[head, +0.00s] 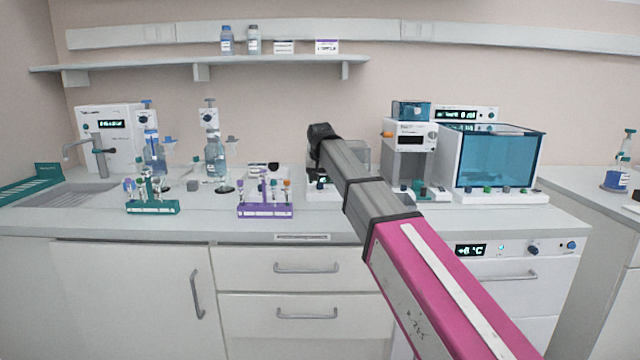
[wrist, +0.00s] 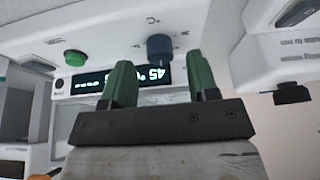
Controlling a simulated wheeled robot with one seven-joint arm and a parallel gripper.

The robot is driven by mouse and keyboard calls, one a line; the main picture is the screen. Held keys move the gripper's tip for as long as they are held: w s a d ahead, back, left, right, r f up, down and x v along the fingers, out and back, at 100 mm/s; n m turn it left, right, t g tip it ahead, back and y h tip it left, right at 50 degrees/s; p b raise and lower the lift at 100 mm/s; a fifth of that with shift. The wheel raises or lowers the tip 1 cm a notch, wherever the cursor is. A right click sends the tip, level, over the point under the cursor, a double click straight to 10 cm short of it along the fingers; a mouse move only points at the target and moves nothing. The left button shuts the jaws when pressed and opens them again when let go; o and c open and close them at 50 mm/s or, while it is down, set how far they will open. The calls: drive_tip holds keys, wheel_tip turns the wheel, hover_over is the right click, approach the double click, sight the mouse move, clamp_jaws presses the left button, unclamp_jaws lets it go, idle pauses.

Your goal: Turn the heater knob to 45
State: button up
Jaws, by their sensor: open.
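The knob (wrist: 159,47) is dark blue and sits on the white front of the heater (wrist: 115,45) in the wrist view. A lit display (wrist: 150,74) beside it shows an upside-down 45; its other characters are partly hidden by a finger. My gripper (wrist: 158,64) is open, with its two green fingers apart. The knob shows between and just beyond the fingertips, and I cannot tell whether they touch it. In the head view, my arm's dark end hangs over a small white device (head: 322,192), and the fingers cannot be made out clearly.
A green button (wrist: 75,57) is left of the knob. A purple tube rack (head: 266,211) and a green tube rack (head: 152,208) stand left of my arm. A teal-windowed box (head: 492,160) stands to the right. A shelf (head: 270,63) hangs above.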

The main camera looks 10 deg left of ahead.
drive_tip(key=shift+x, duration=1.2)
drive_tip(key=c, duration=0.9)
drive_tip(key=shift+a+m+h, duration=0.1)
drive_tip(key=shift+m+h, duration=0.6)
drive_tip(key=shift+m, duration=0.9)
drive_tip(key=o, duration=0.9)
drive_tip(key=v, duration=1.1)
drive_tip(key=shift+s+f, duration=0.1)
